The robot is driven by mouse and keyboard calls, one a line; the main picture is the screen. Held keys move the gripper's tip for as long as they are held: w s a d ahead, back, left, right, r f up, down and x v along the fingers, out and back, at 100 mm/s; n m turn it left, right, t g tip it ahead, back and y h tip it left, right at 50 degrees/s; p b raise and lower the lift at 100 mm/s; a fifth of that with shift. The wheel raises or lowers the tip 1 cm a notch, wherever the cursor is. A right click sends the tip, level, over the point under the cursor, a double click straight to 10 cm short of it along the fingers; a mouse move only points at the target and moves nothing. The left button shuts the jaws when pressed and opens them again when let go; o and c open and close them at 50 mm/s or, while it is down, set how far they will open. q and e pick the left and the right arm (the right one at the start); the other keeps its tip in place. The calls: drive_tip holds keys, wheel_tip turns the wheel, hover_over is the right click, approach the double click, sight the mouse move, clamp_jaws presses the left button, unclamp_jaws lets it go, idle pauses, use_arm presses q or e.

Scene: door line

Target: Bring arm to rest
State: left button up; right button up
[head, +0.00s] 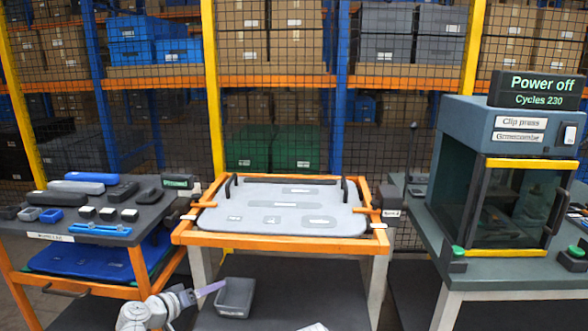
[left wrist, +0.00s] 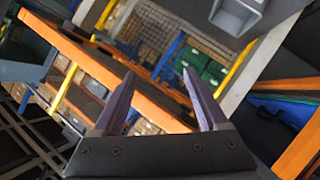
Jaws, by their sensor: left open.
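My left arm comes in at the bottom of the head view, and its left gripper (head: 210,288) points right with purple fingers. In the left wrist view the two fingers of the left gripper (left wrist: 158,74) stand apart with nothing between them. A small grey bin (head: 235,298) is just right of the fingertips in the head view; I cannot tell whether they touch it. My right gripper is in neither view.
An orange-framed table with a grey panel (head: 285,220) stands in the middle. A cart (head: 60,227) with dark and blue parts is at left. The clip press (head: 512,128), its sign reading "Power off", stands at right. Mesh fence and shelves close the back.

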use_arm(q)
drive_tip(key=s+d+f+m+g, duration=0.1)
drive_tip(key=s+d+f+g, duration=0.15)
drive_tip(key=d, duration=0.35)
drive_tip(key=s+d+f+m+g, duration=0.2)
drive_tip(key=s+d+f, duration=0.1)
drive_tip(key=d, duration=0.2)
drive_tip(key=s+d+f+m+g+y, duration=0.2)
drive_tip(key=s+d+f+g+y, duration=0.15)
drive_tip(key=s, duration=0.45)
drive_tip(key=s+d+f+m+g+y, duration=0.1)
drive_tip(key=s+d+f+g+y, duration=0.3)
drive_tip(key=s, duration=0.4)
wheel_tip(320, 180, up, 17)
drive_tip(key=a+p, duration=0.1)
drive_tip(key=p, duration=1.6)
drive_tip(key=shift+s+f+y+p, duration=0.15)
drive_tip(key=shift+s+y+p, duration=0.15)
drive_tip(key=shift+s+y, duration=0.15)
